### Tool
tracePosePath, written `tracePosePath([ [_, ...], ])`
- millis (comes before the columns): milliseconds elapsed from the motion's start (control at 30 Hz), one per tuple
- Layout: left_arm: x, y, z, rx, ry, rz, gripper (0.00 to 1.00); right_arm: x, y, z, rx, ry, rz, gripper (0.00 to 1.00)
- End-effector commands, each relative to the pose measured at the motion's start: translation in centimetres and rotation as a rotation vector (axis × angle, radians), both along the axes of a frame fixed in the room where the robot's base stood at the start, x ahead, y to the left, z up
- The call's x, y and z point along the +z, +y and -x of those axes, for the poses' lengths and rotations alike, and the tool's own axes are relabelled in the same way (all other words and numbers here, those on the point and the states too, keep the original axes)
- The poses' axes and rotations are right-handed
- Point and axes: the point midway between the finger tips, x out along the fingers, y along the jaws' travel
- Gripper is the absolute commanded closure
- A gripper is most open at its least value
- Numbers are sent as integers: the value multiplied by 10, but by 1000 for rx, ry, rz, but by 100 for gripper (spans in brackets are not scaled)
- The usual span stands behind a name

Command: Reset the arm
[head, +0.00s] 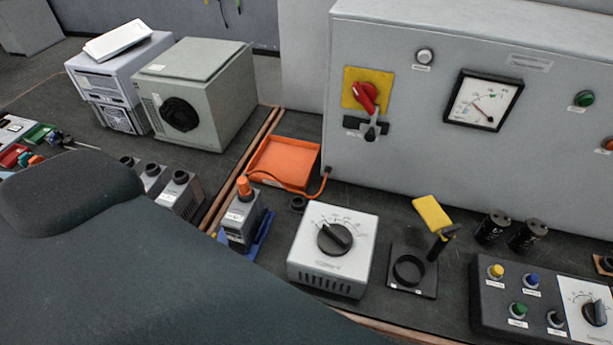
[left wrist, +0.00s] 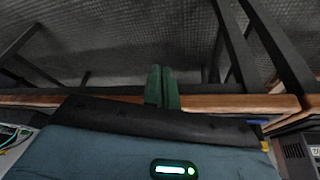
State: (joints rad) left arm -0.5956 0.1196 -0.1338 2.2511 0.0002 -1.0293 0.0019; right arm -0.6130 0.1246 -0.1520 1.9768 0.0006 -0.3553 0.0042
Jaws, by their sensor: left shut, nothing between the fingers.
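My left gripper (left wrist: 162,88) shows in the left wrist view as two green fingers side by side, touching, with nothing between them. They point toward the wooden table edge (left wrist: 225,101) and the dark floor beyond it. A blue-grey part of my own arm with a lit display fills the bottom of that view. In the head view a large dark link of mine covers the lower left, and the left gripper's fingers do not show. My right gripper is in neither view.
On the bench stand a grey cabinet (head: 430,150) with a red switch (head: 366,97), a white dial box (head: 335,275), an orange tray (head: 283,165), a black button panel (head: 487,315) and a beige box (head: 205,85). Table legs (left wrist: 280,45) rise in the wrist view.

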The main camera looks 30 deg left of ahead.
Motion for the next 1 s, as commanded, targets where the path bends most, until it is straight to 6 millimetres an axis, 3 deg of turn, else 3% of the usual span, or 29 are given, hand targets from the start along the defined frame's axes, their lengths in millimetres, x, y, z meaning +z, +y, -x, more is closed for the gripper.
tracePosePath([
  [200,-24,-9,-17,0,-213,47,100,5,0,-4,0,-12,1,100],
  [400,-32,-14,-23,1,-349,77,100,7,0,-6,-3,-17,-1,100],
  [1000,-33,-15,-24,1,-388,86,100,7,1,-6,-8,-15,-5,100],
])
